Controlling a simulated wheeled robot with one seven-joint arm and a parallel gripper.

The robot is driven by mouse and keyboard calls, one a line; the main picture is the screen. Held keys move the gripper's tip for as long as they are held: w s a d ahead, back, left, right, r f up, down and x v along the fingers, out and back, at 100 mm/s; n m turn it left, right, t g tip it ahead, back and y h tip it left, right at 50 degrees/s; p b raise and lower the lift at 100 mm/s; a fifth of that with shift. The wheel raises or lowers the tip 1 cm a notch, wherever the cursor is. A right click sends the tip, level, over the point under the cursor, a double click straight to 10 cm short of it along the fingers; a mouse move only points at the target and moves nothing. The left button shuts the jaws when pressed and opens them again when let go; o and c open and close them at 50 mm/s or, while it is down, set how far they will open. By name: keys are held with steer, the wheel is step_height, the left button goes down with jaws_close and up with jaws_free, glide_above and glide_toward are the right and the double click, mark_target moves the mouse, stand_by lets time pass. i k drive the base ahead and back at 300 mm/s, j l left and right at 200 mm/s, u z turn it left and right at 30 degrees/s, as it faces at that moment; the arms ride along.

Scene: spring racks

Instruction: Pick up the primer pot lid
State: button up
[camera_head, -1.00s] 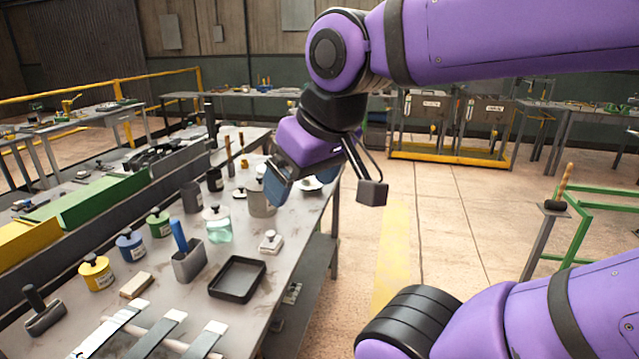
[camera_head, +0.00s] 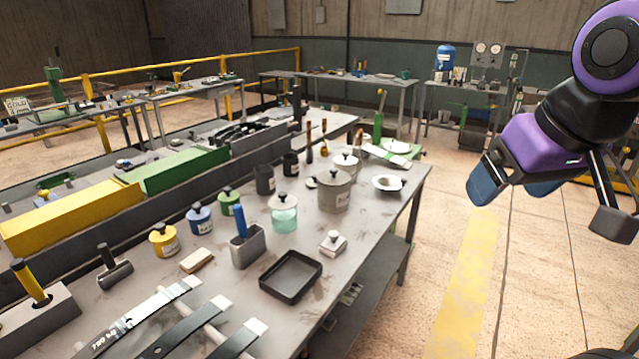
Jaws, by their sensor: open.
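A grey pot (camera_head: 335,197) with a partly readable label stands towards the far right end of the workbench; it looks like the primer pot. A pale grey lid (camera_head: 335,179) with a dark knob appears to sit on top of it. Another pale lid with a dark knob (camera_head: 345,161) shows just behind, its base partly hidden. My gripper (camera_head: 512,190) is open and empty. It hangs at the right of the picture, over the floor beyond the bench's right edge, well apart from the pot and lids.
A glass jar (camera_head: 284,214), a white bowl (camera_head: 388,184), a small white knobbed block (camera_head: 333,243) and a black tray (camera_head: 291,276) stand near the pot on the bench (camera_head: 360,222). Dark cups (camera_head: 265,180) stand to its left. The floor right of the bench is clear.

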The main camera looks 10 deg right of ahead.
mark_target(313, 182)
steer(key=u, duration=0.3)
steer(key=i+l+u, duration=0.2)
steer(key=l+u, duration=0.2)
steer(key=i+l+u, duration=0.15)
steer(key=l+u, duration=0.25)
steer(key=i+l+u, duration=0.1)
steer(key=l, duration=0.5)
steer(key=i+l+u, duration=0.1)
steer(key=l, duration=0.55)
steer(key=i+l+u, duration=0.1)
steer(key=l, duration=0.5)
steer(key=i+l+u, duration=0.1)
steer(key=l, duration=0.55)
steer(key=i+l, duration=0.1)
steer(key=l, duration=0.4)
steer(key=i+l, duration=0.1)
steer(key=l, duration=0.45)
